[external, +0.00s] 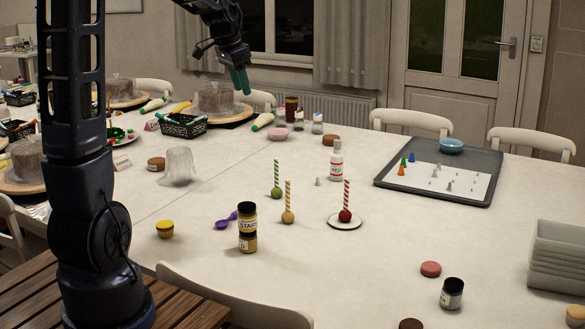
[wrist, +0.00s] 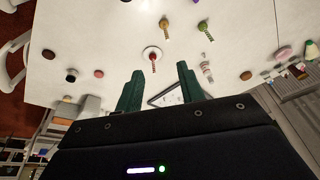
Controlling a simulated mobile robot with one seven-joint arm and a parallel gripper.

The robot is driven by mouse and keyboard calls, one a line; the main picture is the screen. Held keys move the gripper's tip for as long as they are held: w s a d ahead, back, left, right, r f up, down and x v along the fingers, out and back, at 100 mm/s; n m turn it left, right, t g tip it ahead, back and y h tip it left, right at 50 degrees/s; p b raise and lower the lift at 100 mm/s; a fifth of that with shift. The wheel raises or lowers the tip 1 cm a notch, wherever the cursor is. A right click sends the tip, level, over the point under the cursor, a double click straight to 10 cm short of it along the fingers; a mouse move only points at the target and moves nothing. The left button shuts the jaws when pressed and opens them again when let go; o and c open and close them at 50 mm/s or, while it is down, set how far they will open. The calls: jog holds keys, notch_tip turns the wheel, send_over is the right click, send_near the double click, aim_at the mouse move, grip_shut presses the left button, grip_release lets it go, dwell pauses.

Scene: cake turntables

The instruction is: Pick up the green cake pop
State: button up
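The green cake pop (external: 276,191) stands on the white table, its green-striped stick pointing up. It also shows at the top of the wrist view (wrist: 203,26). A tan cake pop (external: 288,216) stands just in front of it, and a red cake pop (external: 345,215) stands on a small white plate (external: 331,221) to the right. Both show in the wrist view too, tan (wrist: 165,23) and red (wrist: 153,53). My gripper (external: 240,82) is high above the far part of the table, well away from the cake pops. Its green fingers (wrist: 159,70) are apart with nothing between them.
A white bottle (external: 336,163) stands behind the red pop. A dark tray (external: 480,191) lies right. The table front of the pops is mostly clear.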

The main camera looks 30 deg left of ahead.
jog(key=w+a+f+m+h, duration=0.1)
jog(key=w+a+f, duration=0.1)
jog(key=w+f, duration=0.4)
jog(key=w+a+f+m, duration=0.2)
jog(key=w+f, duration=0.2)
jog(key=w, duration=0.5)
jog(key=m+h, duration=0.1)
jog(key=m, duration=0.1)
send_over(277, 188)
jog(key=shift+g, duration=0.4)
jog(key=f, duration=2.6)
jog(key=shift+w+a+f, duration=0.2)
jog(key=shift+w+f, duration=0.05)
jog(key=shift+f, duration=0.05)
jog(key=shift+c, duration=0.5)
grip_shut()
